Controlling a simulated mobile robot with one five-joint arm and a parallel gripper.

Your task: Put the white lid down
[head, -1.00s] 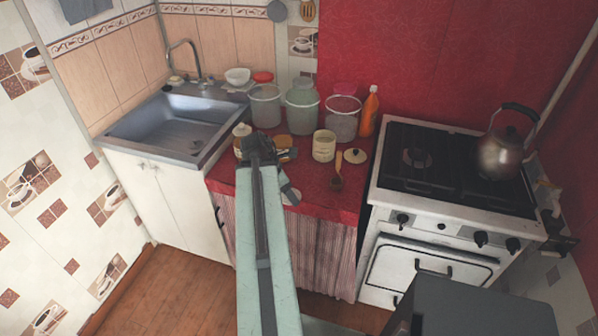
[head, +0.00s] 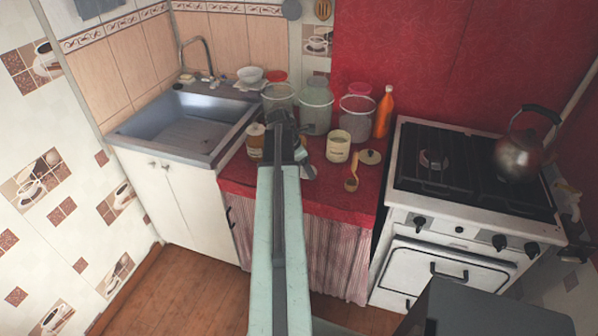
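My gripper (head: 281,118) is above the red counter, in front of the clear-sided tubs, at the far end of my pale green arm. Its fingertips are small and dark against the tubs, so I cannot tell whether they are open or shut, or on what. I cannot make out a white lid at the gripper; the arm may hide it. The left jar (head: 255,140) shows a brownish top with no lid on it. A cream lid with a dark knob (head: 370,157) lies on the counter, right of an open cream canister (head: 338,146).
Several tubs (head: 316,108) and an orange bottle (head: 384,112) line the back of the red counter (head: 330,192). A wooden spoon (head: 351,183) lies near the front. The sink (head: 185,125) is left; the stove (head: 475,175) with a kettle (head: 519,155) is right.

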